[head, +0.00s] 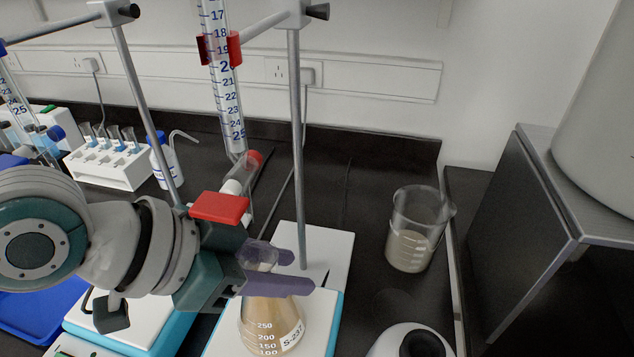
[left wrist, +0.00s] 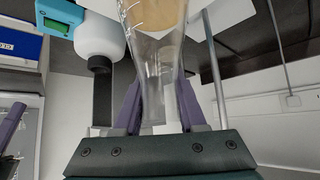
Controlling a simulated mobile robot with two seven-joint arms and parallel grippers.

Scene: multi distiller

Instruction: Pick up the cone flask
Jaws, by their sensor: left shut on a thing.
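The cone flask (head: 270,318) holds a tan liquid and stands upright, with volume marks and a white label. It also shows upside down in the left wrist view (left wrist: 158,50). My left gripper (head: 300,271) is shut on the flask's neck, with one purple finger on each side. The fingers also flank the clear neck in the left wrist view (left wrist: 158,108). The flask is over the white plate of a stirrer (head: 327,243). Its bottom is cut off by the frame edge, so I cannot tell whether it touches the plate.
A burette (head: 222,85) in a red clamp hangs above and behind my gripper. A metal stand rod (head: 297,150) rises close behind the flask. A beaker (head: 411,240) with pale liquid stands to the right. A tube rack (head: 110,165) and wash bottle (head: 165,165) are at back left.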

